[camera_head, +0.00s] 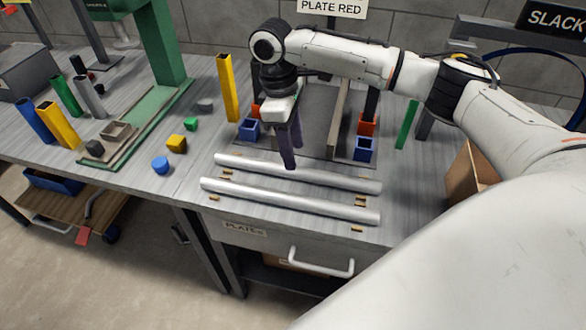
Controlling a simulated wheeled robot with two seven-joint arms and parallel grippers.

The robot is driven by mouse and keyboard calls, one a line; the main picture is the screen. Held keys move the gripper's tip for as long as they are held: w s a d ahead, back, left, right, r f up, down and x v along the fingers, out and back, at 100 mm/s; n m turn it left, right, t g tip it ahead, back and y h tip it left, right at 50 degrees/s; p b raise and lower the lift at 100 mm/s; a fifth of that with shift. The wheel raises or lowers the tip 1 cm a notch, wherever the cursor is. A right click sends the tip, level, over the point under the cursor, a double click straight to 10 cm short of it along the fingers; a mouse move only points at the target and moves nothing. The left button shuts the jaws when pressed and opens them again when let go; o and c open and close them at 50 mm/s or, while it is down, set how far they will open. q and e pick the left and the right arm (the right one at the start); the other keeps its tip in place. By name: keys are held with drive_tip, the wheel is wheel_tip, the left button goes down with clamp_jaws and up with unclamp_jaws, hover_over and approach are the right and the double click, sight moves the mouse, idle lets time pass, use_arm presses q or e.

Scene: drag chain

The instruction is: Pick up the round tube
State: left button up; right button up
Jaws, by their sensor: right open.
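Two long silvery round tubes lie side by side along the front of the table. The rear tube (240,161) and the front tube (290,201) both run left to right, resting between small brass-coloured pegs. My right gripper (289,164) comes down from above at the rear tube, its dark fingers pointing down. It is open. The fingertips overlap the rear tube's middle in the picture; I cannot tell whether they touch it. The fingers hide a little of that tube. My left gripper is not in view.
Blue sockets (364,149) and a grey fixture stand behind the tubes. A yellow post (228,88) stands at back left. Small blocks, including a yellow one (176,143), and a green press (160,45) are further left. A drawer handle (320,263) juts out below the front edge.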

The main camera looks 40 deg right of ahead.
sight(315, 176)
drive_tip(key=shift+f, duration=0.35)
drive_tip(key=f, duration=0.4)
drive_tip(key=shift+s+a+f, duration=0.1)
drive_tip(key=shift+s+f, duration=0.1)
drive_tip(key=shift+s, duration=0.15)
drive_tip(key=shift+f, duration=0.3)
clamp_jaws()
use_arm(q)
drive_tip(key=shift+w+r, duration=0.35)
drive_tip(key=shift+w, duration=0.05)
